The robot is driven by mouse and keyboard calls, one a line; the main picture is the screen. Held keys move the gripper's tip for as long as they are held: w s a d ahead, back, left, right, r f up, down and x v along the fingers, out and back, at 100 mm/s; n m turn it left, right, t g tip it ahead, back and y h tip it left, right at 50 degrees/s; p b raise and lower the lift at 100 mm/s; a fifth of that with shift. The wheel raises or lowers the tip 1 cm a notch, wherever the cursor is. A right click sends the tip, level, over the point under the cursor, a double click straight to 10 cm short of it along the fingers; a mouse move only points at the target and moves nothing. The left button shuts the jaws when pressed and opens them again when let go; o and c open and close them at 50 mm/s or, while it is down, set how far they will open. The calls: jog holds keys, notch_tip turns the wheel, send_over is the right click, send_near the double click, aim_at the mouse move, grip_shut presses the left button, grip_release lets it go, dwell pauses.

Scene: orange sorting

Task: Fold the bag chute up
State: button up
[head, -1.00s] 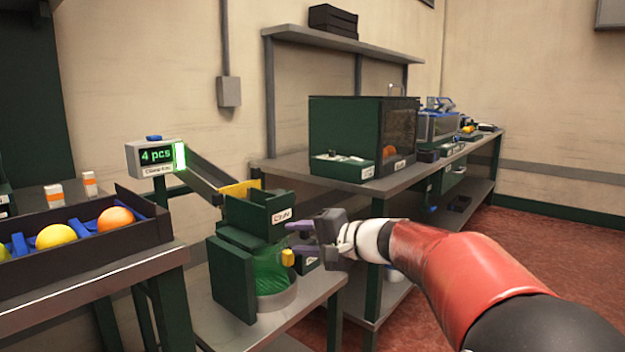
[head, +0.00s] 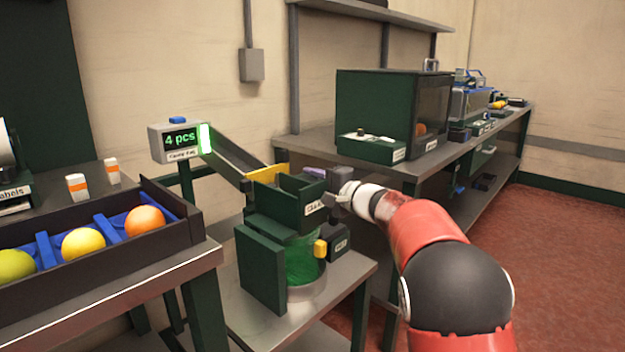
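The bag chute (head: 286,208) is a dark green open-topped box with a white label on its front, at the top of the bagging stand. Below it a green mesh bag (head: 303,262) hangs over a round metal base (head: 306,289), beside a dark green side panel (head: 262,270). A yellow knob (head: 320,248) sits at the right of the bag.
A counter display (head: 180,140) reads "4 pcs", with a sloping channel (head: 232,160) leading down to a yellow flap (head: 267,173). A dark tray (head: 120,262) with fruit in blue dividers stands at left. A long bench (head: 440,157) with a green cabinet (head: 374,115) lies behind.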

jog(key=shift+w+a, duration=0.15)
jog(key=shift+c, duration=0.2)
grip_shut()
